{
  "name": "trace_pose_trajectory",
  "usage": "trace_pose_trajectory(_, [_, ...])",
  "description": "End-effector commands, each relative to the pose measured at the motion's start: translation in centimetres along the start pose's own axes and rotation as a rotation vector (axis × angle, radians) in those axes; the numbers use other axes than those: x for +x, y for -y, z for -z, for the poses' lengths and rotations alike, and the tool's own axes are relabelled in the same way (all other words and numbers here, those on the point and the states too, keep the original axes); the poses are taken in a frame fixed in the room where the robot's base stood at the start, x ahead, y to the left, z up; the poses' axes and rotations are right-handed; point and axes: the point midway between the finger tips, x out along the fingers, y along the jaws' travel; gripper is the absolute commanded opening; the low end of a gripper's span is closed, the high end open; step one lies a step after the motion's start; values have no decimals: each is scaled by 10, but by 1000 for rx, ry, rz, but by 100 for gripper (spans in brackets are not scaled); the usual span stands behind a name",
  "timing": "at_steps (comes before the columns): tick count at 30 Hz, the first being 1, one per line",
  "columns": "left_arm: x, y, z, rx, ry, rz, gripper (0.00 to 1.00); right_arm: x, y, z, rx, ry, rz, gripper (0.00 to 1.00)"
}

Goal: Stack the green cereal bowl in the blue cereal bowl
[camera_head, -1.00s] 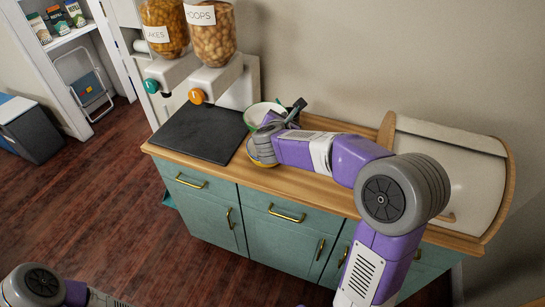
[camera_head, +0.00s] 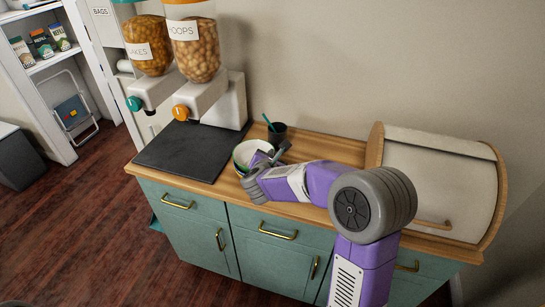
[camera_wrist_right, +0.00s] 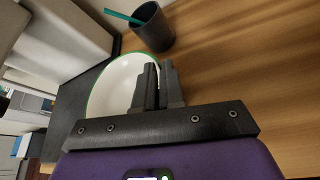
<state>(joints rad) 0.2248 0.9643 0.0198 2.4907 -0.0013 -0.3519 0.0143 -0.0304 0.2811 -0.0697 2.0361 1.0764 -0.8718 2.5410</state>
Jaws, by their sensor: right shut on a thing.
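The green cereal bowl (camera_head: 243,153), white inside with a green rim, is at the right edge of the dark mat in the head view. It also shows in the right wrist view (camera_wrist_right: 112,88), its inside facing the camera. My right gripper (camera_wrist_right: 158,88) is shut on the bowl's right-hand rim; in the head view the gripper (camera_head: 272,157) is partly covered by its own wrist. I cannot tell whether the bowl touches anything below. I make out no blue cereal bowl; my wrist and the green bowl cover the counter there. My left gripper is not in view.
A dark cup (camera_head: 277,134) with a teal stick stands just behind the bowl. The dark mat (camera_head: 190,150) lies left, below two cereal dispensers (camera_head: 195,50). A bread box (camera_head: 440,185) stands right. Bare wooden counter (camera_head: 335,148) lies between cup and bread box.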

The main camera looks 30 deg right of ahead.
Motion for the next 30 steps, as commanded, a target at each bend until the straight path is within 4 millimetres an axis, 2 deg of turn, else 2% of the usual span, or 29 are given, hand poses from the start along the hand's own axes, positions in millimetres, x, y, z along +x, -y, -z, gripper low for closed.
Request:
trace_pose_trajectory(4, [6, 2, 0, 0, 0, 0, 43, 2, 1, 3, 2, 1, -1, 0])
trace_pose_trajectory(5, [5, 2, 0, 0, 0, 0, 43, 1, 1, 3, 0, -1, 0, 13])
trace_pose_trajectory(9, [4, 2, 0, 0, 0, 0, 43, 1, 1, 2, 0, 0, -1, 34])
trace_pose_trajectory(17, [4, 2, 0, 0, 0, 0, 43, 1, 1, 2, 0, 0, -1, 34])
trace_pose_trajectory(22, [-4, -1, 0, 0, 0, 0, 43, -1, -1, -3, -1, -1, 0, 34])
trace_pose_trajectory(30, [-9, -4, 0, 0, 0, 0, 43, -60, -2, -2, 0, -1, -5, 34])
